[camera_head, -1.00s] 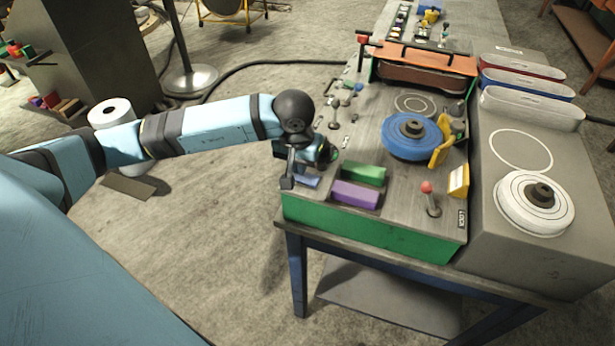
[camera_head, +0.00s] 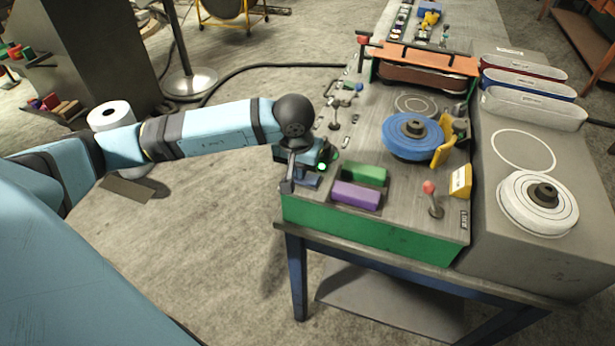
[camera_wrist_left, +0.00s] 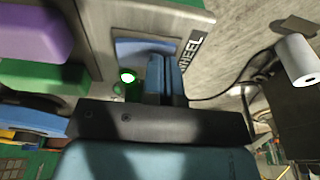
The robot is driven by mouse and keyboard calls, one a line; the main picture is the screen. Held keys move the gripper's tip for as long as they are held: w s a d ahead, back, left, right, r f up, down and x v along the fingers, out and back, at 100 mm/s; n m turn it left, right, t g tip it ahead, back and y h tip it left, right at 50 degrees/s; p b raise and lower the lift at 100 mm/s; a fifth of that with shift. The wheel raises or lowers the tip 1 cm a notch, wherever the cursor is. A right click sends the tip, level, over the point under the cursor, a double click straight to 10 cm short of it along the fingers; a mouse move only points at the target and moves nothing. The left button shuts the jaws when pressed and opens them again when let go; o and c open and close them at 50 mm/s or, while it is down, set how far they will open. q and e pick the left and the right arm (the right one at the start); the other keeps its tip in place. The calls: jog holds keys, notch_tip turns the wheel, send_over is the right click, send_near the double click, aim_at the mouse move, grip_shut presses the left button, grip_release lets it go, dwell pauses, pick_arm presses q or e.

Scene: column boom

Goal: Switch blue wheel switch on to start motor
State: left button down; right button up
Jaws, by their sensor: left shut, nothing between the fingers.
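The blue wheel switch (camera_wrist_left: 143,46) shows in the left wrist view as a blue plate beside the label "WHEEL" (camera_wrist_left: 190,53). In the head view only part of the switch (camera_head: 308,180) shows at the bench's near left corner, partly hidden by my arm. A small green light (camera_head: 321,167) beside it is lit; it also glows in the left wrist view (camera_wrist_left: 127,76). My left gripper (camera_wrist_left: 166,75) is shut and empty, with its fingers at the switch; contact cannot be told. The blue wheel (camera_head: 411,136) lies flat on the bench. My right gripper is out of view.
A purple block (camera_head: 356,195) and a green block (camera_head: 364,174) sit right of the switch. A white wheel (camera_head: 537,203) lies on the grey surface at right. Open floor lies left of the bench.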

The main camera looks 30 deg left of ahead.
pick_arm(q)
jog(key=shift+r+p, duration=1.15)
jog(key=shift+r, duration=2.35)
